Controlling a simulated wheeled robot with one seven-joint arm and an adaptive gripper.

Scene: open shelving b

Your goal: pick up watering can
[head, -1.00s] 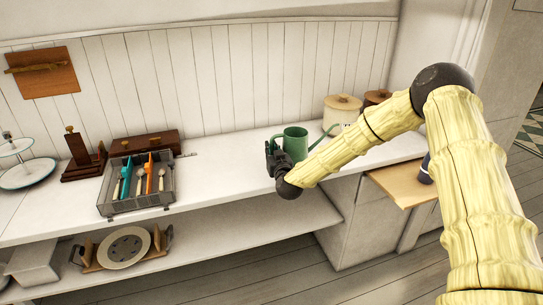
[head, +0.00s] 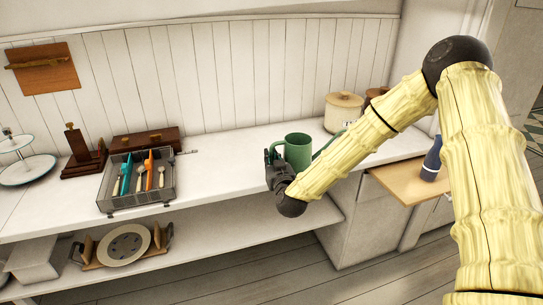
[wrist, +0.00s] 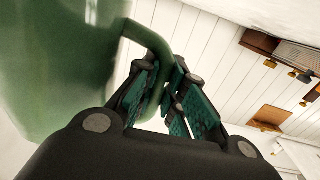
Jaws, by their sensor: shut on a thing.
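The green watering can (head: 298,151) is upright at the front part of the white counter, right of the cutlery tray. Its spout points right and is partly behind my arm. My gripper (head: 272,160) is at the can's left side, shut on its handle. In the wrist view, my gripper's fingers (wrist: 172,98) with green pads close around the curved handle (wrist: 156,48), and the can's body (wrist: 60,70) fills the left side. My arm hides the can's base in the head view, so I cannot tell whether it touches the counter.
A grey cutlery tray (head: 163,185) and wooden boxes stand on the counter to the left. A beige lidded pot (head: 342,110) and a brown one (head: 373,97) stand behind right. A dark blue bottle (head: 432,160) is on a pulled-out board (head: 395,185). Counter between tray and can is clear.

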